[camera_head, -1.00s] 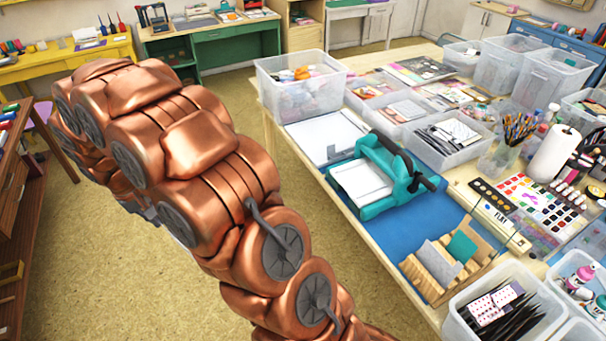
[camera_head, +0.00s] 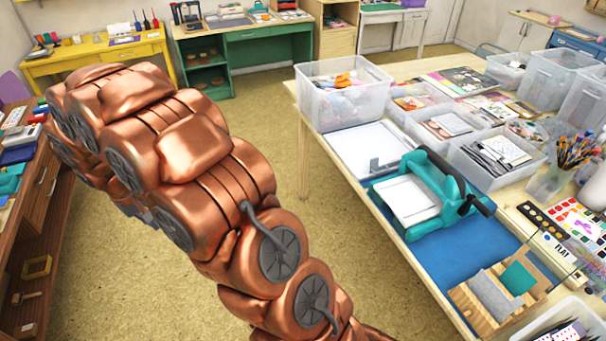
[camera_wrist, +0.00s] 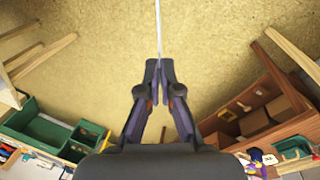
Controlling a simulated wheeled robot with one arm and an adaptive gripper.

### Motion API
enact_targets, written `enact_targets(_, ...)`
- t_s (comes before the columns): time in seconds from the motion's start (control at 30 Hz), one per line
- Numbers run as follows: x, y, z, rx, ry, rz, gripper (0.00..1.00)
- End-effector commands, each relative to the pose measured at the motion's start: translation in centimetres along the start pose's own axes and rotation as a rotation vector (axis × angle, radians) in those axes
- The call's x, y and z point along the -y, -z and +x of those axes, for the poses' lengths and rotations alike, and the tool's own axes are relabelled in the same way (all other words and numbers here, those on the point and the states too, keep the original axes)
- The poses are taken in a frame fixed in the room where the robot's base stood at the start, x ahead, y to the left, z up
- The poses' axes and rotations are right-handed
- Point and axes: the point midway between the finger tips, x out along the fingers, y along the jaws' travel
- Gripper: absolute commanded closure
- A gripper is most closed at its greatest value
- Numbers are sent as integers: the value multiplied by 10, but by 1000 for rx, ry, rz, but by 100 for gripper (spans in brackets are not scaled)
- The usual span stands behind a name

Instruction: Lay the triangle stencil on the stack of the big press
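The big press (camera_head: 448,180) is teal and stands on the blue mat on the table at the right, its dark handle on its right side. A flat white stack (camera_head: 407,200) lies on its bed, with no stencil visible on it. In the wrist view my gripper (camera_wrist: 160,82) is shut on a thin pale sheet (camera_wrist: 159,35), seen edge-on and pointing away from the fingers. Its outline is hidden, so I cannot tell from its shape that it is the triangle stencil. My gripper is out of the head view, over bare floor, apart from the press.
A wooden rack (camera_head: 478,312) with grey and teal plates stands in front of the press. A white board (camera_head: 368,150) lies behind it, and clear bins (camera_head: 342,95) crowd the table's back. A brown shelf (camera_head: 40,235) stands at left. The floor between is clear.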

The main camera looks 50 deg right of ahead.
Motion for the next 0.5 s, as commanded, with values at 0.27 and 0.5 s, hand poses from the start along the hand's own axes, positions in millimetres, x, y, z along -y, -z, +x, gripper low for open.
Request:
enact_targets(0.27,-102,-18,59,39,-151,141,100)
enact_targets(0.5,-203,-51,104,102,-351,263,100)
